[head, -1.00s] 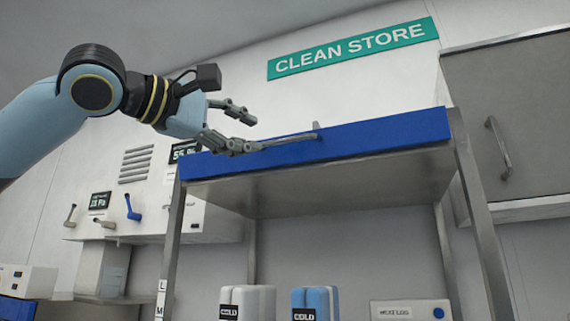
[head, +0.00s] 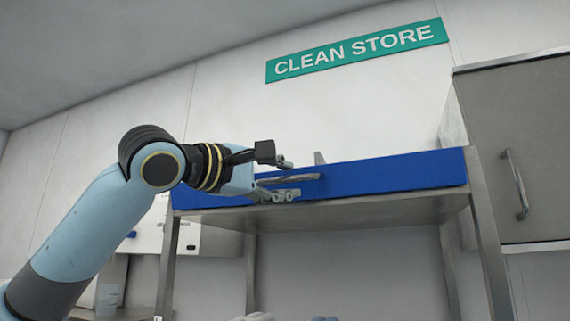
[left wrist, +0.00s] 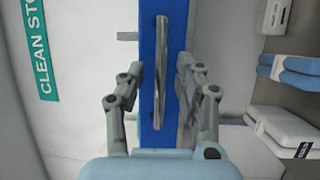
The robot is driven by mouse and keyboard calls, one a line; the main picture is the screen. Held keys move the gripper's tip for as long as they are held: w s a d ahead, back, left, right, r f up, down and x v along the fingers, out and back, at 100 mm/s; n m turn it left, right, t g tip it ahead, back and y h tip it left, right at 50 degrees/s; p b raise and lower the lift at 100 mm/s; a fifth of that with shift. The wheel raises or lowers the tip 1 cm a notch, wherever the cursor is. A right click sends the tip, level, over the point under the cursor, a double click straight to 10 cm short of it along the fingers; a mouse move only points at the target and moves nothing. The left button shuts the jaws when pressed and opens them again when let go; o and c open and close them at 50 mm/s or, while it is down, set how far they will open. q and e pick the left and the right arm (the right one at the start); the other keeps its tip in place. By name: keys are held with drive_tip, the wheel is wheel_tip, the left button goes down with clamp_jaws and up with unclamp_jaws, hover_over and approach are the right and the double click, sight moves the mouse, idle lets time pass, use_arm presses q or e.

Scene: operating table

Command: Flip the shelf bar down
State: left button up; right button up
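The shelf bar (head: 306,178) is a thin grey metal bar along the front of a blue shelf edge (head: 400,174). In the left wrist view the bar (left wrist: 162,95) runs upright in the picture over the blue face (left wrist: 149,30). My left gripper (head: 291,179) is open, one finger above the bar and one below it. In the left wrist view my left gripper (left wrist: 161,66) has its fingers on both sides of the bar, with visible gaps. Whether a finger touches the blue edge is unclear. My right gripper is not in view.
A small grey tab (head: 319,158) stands up behind the blue edge. A grey cabinet (head: 520,140) with a handle is at right. Stacked packs (left wrist: 285,130) lie on the shelving below. The wall around the CLEAN STORE sign (head: 357,50) is clear.

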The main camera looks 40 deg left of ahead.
use_arm(q)
drive_tip(key=shift+w+d, duration=0.1)
drive_tip(key=shift+w, duration=0.45)
clamp_jaws()
